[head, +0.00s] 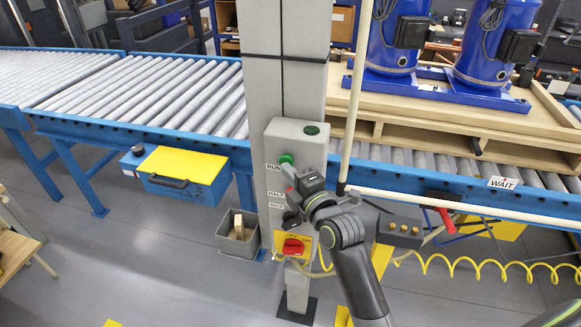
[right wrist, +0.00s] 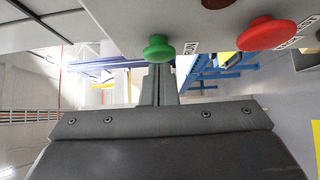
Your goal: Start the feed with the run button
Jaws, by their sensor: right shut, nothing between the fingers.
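The grey control box (head: 300,140) is mounted on the pillar. Its green run button (head: 286,159), labelled RUN, is at the upper left of its front. My right gripper (head: 289,174) is shut and empty, with its fingertips just below the run button. In the right wrist view, the green button (right wrist: 158,48) is straight ahead of the closed fingertips (right wrist: 158,70); whether they touch it I cannot tell. A red button (right wrist: 265,33) is to its right in that view. In the head view, my gripper hides part of the box front. My left gripper is not in view.
A red rotary switch (head: 293,246) on a yellow plate is below the buttons. A dark green lamp (head: 311,130) tops the box. A pallet (head: 450,110) carries blue compressors.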

